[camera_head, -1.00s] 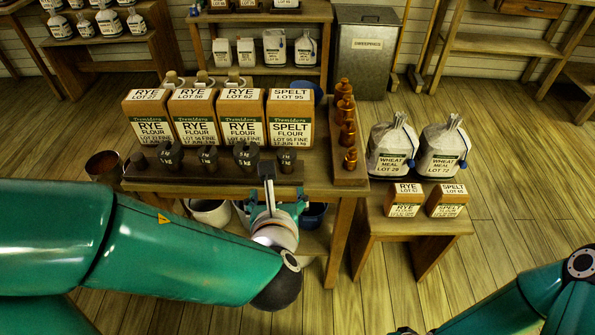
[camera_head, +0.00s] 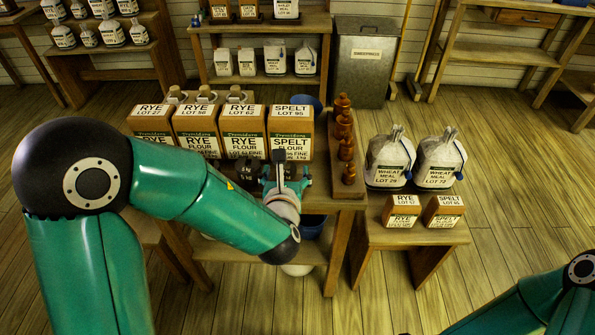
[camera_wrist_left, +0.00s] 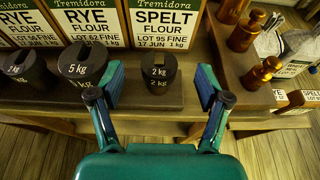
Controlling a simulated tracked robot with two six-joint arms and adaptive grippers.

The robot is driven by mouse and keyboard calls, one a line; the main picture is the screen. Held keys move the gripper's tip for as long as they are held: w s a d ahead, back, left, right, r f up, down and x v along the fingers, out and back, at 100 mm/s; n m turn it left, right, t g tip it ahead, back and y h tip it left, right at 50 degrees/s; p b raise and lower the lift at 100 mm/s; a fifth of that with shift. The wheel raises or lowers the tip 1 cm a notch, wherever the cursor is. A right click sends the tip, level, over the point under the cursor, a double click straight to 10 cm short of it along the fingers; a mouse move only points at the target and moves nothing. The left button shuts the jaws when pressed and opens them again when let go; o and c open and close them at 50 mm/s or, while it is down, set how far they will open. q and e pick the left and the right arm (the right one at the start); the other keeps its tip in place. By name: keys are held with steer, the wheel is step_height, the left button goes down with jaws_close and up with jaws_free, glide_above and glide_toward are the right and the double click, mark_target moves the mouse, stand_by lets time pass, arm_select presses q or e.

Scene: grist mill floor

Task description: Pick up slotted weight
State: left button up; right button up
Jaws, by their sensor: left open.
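My left gripper (camera_head: 286,180) is open at the front edge of the bench, pointing at the dark slotted weights. In the left wrist view, a black cylindrical 2 kg slotted weight (camera_wrist_left: 158,72) stands upright just beyond and between the spread fingertips (camera_wrist_left: 160,84). No grip on it shows. A larger 5 kg weight (camera_wrist_left: 82,66) stands to its left, close to the left finger, and another 2 kg weight (camera_wrist_left: 24,70) stands farther left. In the head view my left arm and gripper hide most of the weights.
Rye and spelt flour boxes (camera_head: 290,133) stand right behind the weights. A wooden rack of brass-coloured weights (camera_wrist_left: 243,38) is on the right. A lower stool (camera_head: 420,236) holds wheat meal bags (camera_head: 389,160) and small boxes. Floor at right is clear.

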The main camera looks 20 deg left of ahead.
arm_select(q)
steer(key=x, duration=0.5)
steer(key=shift+f, duration=0.4)
steer(key=shift+d, duration=0.1)
jaws_close()
